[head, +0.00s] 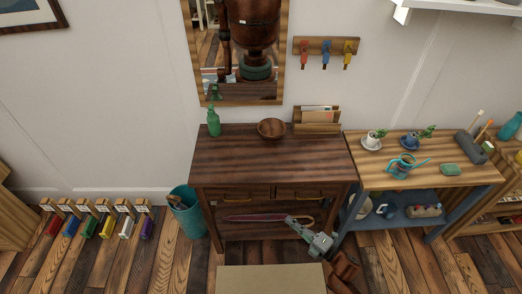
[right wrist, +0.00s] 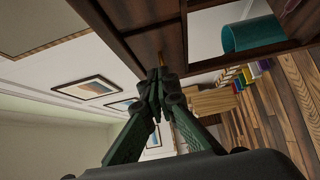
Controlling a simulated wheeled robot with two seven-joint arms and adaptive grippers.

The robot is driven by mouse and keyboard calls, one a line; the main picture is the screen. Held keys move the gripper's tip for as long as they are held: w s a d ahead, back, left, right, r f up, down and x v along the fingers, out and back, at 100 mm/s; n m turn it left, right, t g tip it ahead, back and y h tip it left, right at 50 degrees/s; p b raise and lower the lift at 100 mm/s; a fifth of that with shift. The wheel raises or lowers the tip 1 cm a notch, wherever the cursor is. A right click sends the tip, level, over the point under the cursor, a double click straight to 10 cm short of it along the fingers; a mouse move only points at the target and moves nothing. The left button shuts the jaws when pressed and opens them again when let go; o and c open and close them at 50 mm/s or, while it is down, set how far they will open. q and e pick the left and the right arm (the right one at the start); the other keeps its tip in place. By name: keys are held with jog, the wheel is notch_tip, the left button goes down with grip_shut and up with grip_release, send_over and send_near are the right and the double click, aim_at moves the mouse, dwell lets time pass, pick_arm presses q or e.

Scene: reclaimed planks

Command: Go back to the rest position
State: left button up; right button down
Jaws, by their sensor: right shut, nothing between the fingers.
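My right gripper (head: 292,221) is in front of the dark wooden dresser (head: 270,160), below its right drawer. Its arm comes in from the lower right. In the right wrist view the two green-grey fingers meet at their tips (right wrist: 156,76); they are shut and hold nothing. My left gripper is in neither view.
A wooden bowl (head: 271,128), a green bottle (head: 213,122) and a letter holder (head: 317,121) stand on the dresser. A long red object (head: 253,217) lies on its lower shelf. A teal bin (head: 188,217) stands left; a side table (head: 440,177) with cups stands right.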

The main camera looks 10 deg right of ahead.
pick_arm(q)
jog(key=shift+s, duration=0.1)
